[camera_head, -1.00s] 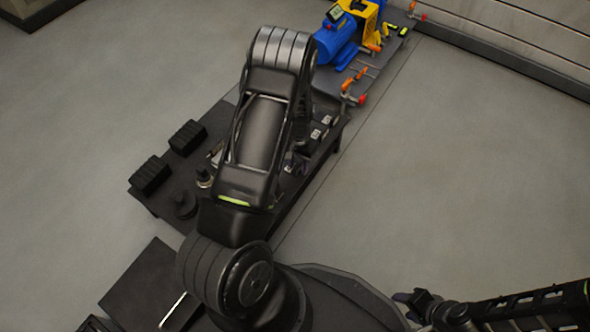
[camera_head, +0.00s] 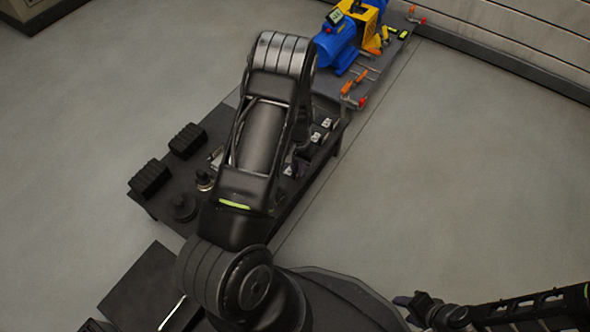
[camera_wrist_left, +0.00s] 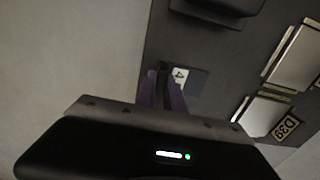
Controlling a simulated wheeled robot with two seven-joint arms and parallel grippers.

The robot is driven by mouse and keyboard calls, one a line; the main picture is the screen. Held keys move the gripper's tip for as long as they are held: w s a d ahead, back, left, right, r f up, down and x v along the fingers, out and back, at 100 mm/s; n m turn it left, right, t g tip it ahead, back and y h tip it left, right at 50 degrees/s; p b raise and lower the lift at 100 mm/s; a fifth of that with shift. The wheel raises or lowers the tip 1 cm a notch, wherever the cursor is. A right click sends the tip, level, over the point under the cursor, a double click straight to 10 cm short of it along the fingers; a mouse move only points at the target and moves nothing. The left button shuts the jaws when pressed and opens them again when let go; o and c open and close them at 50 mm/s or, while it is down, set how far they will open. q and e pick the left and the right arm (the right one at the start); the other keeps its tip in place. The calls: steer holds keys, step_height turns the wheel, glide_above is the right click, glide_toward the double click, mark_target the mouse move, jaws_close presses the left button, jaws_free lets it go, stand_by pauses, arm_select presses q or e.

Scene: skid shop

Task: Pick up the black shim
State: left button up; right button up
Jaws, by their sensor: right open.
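My left gripper (camera_wrist_left: 163,90) shows in the left wrist view, with purple fingers close together over the dark table top. A small dark piece stands at the fingertips, beside a white label with a black mark (camera_wrist_left: 180,76). I cannot tell whether that piece is the black shim or whether the fingers hold it. In the head view my left forearm hides most of the table's middle, including the gripper's tips. My right gripper (camera_head: 420,308) is open at the lower right, away from the table and over the floor.
The dark table (camera_head: 150,208) carries black ribbed blocks (camera_head: 187,140) and a round black part (camera_head: 183,206). Metal plates (camera_wrist_left: 264,115) lie right of the left gripper. A blue motor (camera_head: 336,46) and orange-handled clamps (camera_head: 352,85) stand at the far end. The floor on the right is clear.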

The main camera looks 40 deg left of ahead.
arm_select(q)
jaws_close()
stand_by(0.3)
step_height(320, 180, up, 10)
steer(key=p, duration=0.4)
stand_by(0.6)
steer(key=w+d+r, duration=0.7)
steer(key=d+r, duration=0.2)
steer(key=r, duration=0.3)
steer(key=w+d+r+m, duration=0.1)
steer(key=w+d+r, duration=0.6)
steer(key=d+r, duration=0.3)
step_height(320, 180, up, 3)
steer(key=shift+w+d+r, duration=0.15)
steer(key=shift+d, duration=0.1)
